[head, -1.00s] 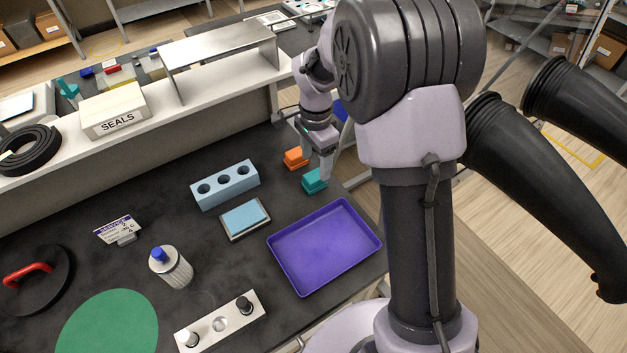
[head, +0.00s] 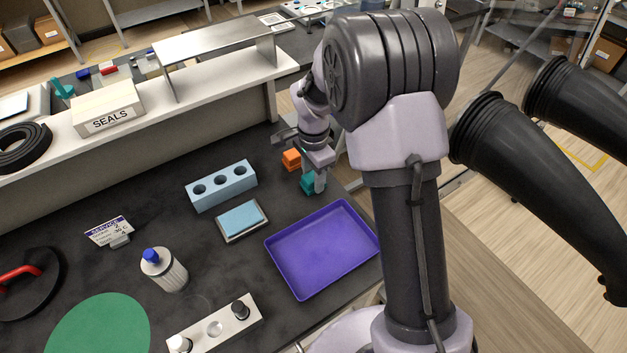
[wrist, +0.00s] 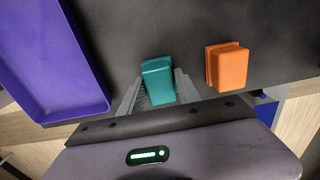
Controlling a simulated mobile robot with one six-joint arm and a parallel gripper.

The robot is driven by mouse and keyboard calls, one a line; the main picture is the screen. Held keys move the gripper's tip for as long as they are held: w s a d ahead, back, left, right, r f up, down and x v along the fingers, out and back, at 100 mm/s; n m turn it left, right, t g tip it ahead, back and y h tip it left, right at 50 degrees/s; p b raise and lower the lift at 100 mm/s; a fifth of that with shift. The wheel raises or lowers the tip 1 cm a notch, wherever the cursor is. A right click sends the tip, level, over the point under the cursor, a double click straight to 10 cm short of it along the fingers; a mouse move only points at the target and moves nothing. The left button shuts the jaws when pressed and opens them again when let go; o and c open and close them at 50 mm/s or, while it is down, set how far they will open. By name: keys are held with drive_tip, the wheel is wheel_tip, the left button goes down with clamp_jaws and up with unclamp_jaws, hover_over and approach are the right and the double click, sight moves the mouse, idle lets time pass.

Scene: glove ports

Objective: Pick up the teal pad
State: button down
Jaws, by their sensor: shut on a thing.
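The teal pad (wrist: 157,79) is a small block between the two fingers of my gripper (wrist: 158,92) in the wrist view. My gripper is shut on it. In the head view the teal pad (head: 308,184) is partly hidden by my gripper (head: 316,183), low over the dark bench behind the purple tray. I cannot tell whether the pad still touches the bench.
An orange pad (wrist: 227,67) lies just beside, also seen in the head view (head: 291,160). The purple tray (head: 322,249) lies in front. A blue block with holes (head: 221,186) and a light blue pad on a base (head: 242,220) are to the left.

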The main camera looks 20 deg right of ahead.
drive_tip(key=shift+r, duration=0.1)
drive_tip(key=shift+r, duration=0.35)
drive_tip(key=r+p, duration=0.1)
drive_tip(key=s+r+p, duration=0.1)
drive_tip(key=r, duration=0.1)
drive_tip(key=shift+a, duration=0.1)
drive_tip(key=s+a, duration=0.1)
drive_tip(key=s, duration=0.3)
drive_tip(key=s+a, duration=0.1)
drive_tip(key=s, duration=0.4)
drive_tip(key=s+a+r+p, duration=0.1)
drive_tip(key=s, duration=0.4)
drive_tip(key=shift+s+a, duration=0.25)
drive_tip(key=shift+a, duration=0.15)
